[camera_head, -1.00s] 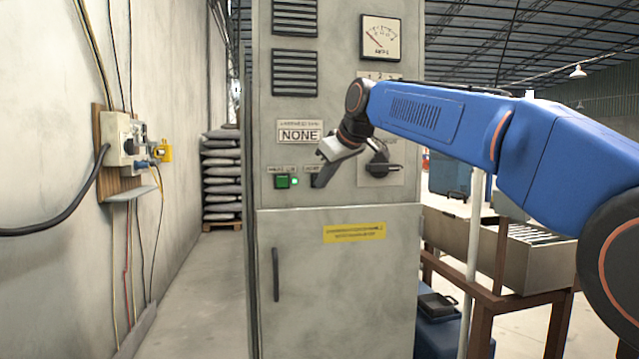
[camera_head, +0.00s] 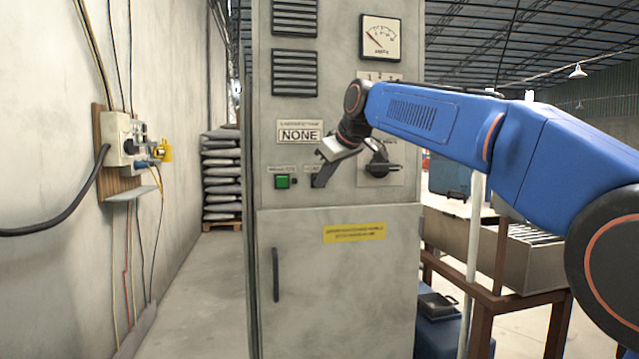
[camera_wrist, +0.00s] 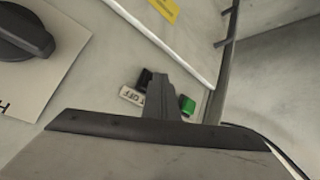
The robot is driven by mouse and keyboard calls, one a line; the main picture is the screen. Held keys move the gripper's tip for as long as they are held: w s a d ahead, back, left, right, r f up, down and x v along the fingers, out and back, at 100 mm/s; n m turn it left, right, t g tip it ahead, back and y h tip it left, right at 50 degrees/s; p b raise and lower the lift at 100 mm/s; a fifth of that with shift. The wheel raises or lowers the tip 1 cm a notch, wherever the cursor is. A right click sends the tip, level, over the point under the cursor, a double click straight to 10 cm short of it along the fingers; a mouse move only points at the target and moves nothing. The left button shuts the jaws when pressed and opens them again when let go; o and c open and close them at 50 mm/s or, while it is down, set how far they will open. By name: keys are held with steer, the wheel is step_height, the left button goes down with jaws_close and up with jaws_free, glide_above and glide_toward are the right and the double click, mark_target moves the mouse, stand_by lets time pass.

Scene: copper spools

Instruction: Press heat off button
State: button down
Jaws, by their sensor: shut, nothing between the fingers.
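The grey control cabinet (camera_head: 340,235) stands upright in front of me. A green button (camera_head: 282,182) sits on its panel, with a small unlit lamp (camera_head: 294,182) just right of it. My gripper (camera_head: 317,182) is shut, its tips at the panel right of the lamp, hiding most of what lies behind them. In the wrist view the gripper (camera_wrist: 161,76) points at the panel beside a dark button (camera_wrist: 145,78) and a label (camera_wrist: 131,96) ending in "OFF". The green button (camera_wrist: 187,105) is on the other side. I cannot tell whether the tips touch the dark button.
A black rotary knob (camera_head: 378,168) is on the panel right of the gripper. A gauge (camera_head: 380,38) is above. A "NONE" display (camera_head: 299,135) is above the buttons. A wall box with cables (camera_head: 122,140) is at left. A brown metal frame (camera_head: 495,265) stands at right.

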steer(key=shift+s, duration=0.1)
steer(key=shift+s+d, duration=0.2)
steer(key=shift+s, duration=0.5)
steer(key=s, duration=0.2)
steer(key=s+d, duration=0.1)
steer(key=s, duration=0.2)
steer(key=shift+d, duration=0.2)
stand_by(0.3)
steer(key=shift+w, duration=0.1)
stand_by(0.4)
